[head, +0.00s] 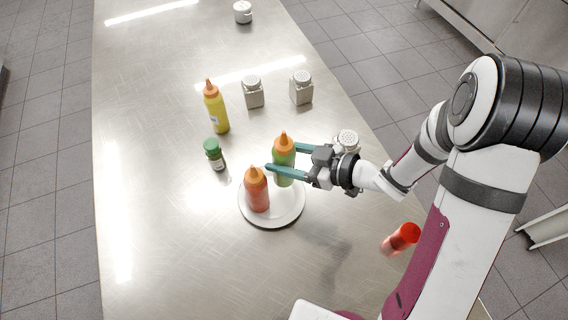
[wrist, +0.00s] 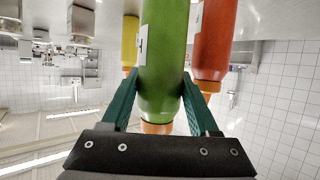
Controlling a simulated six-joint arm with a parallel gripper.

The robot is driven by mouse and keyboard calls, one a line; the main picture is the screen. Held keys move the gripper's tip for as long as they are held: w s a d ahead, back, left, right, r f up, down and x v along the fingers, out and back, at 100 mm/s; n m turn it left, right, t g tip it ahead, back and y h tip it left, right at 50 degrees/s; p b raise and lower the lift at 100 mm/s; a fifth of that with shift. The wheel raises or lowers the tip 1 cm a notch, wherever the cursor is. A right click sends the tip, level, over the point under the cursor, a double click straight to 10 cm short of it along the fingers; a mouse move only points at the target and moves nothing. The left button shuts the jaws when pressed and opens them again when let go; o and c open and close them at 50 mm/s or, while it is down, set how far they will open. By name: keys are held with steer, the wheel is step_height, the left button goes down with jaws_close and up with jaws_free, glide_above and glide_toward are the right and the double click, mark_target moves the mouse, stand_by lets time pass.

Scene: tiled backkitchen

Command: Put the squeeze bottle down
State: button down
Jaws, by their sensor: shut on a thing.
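A green squeeze bottle (head: 283,172) with an orange cap is between the fingers of my gripper (head: 284,158), which is shut on it. The bottle looks upright, over the back part of a white round plate (head: 272,221); whether its base touches the plate cannot be told. In the wrist view the green bottle (wrist: 164,55) appears cap-down between both teal fingers. A red squeeze bottle (head: 257,193) with an orange cap stands on the plate, just left and in front of the green one; it also shows in the wrist view (wrist: 213,45).
A yellow squeeze bottle (head: 215,110), a green-capped jar (head: 215,156), and shakers (head: 253,93), (head: 301,89), (head: 347,140) stand around on the metal counter (head: 160,230). A red-topped container (head: 400,239) is near the right edge. The counter's left and front-left are clear.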

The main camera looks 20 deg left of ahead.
steer(key=shift+f, duration=1.75)
steer(key=shift+f, duration=0.35)
steer(key=shift+c, duration=2.2)
jaws_free()
